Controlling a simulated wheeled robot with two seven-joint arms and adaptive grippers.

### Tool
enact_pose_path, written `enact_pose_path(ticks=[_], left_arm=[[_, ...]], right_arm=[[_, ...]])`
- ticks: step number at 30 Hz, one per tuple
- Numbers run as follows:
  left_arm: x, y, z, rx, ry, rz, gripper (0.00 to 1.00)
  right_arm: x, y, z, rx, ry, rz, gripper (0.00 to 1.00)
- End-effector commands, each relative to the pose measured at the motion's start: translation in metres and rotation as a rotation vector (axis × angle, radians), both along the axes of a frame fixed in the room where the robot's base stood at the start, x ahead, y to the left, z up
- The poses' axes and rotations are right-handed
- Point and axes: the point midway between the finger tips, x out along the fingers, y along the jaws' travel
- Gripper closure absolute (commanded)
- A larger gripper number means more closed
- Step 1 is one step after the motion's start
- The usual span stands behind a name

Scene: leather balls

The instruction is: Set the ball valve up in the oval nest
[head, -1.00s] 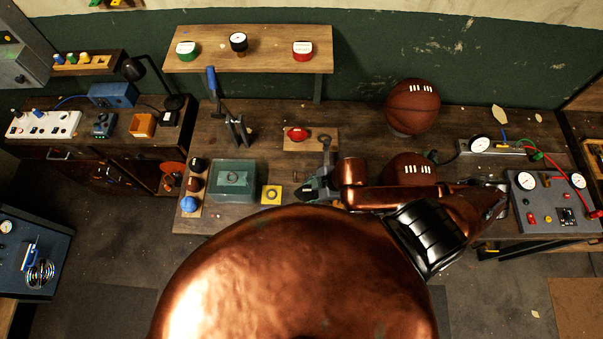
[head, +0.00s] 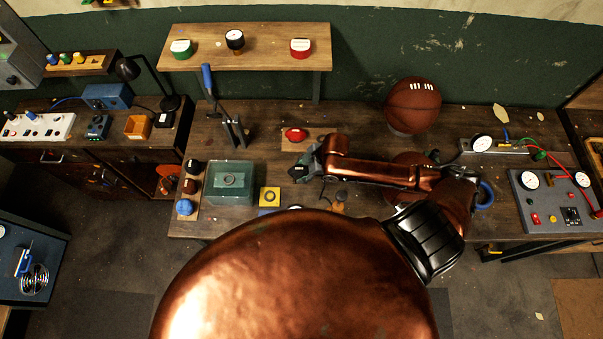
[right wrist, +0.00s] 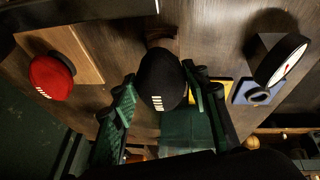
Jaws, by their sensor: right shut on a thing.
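My right gripper (head: 305,166) is above the front middle of the bench, at the end of my copper arm. In the right wrist view its green fingers (right wrist: 163,92) are shut on a dark oval ball (right wrist: 160,70) with white lace marks. In the head view I cannot make this ball out clearly. I cannot make out a valve on it, nor tell which fixture is the oval nest. A yellow block (head: 269,196) with a round ring and a teal box (head: 231,197) with a ring on top stand left of the gripper. My left gripper is not in view.
A red ball (head: 295,134) on a wooden board lies just behind the gripper. A large laced brown ball (head: 413,103) sits behind my arm. A clamp stand (head: 230,130) and a rack with a blue ball (head: 184,207) are left. A gauge panel (head: 553,215) is at right.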

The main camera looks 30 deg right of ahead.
Motion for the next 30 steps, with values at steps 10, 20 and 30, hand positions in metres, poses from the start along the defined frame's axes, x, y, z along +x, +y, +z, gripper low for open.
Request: enact_pose_path(ticks=[10, 20, 30], left_arm=[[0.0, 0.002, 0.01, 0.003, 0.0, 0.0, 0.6], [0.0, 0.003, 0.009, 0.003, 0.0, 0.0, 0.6], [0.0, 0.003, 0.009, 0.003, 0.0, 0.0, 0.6]], right_arm=[[0.003, -0.001, -0.034, -0.001, -0.001, 0.001, 0.84], [0.002, -0.001, -0.034, -0.001, 0.0, 0.001, 0.5], [0.003, -0.001, -0.034, -0.002, -0.001, 0.0, 0.4]])
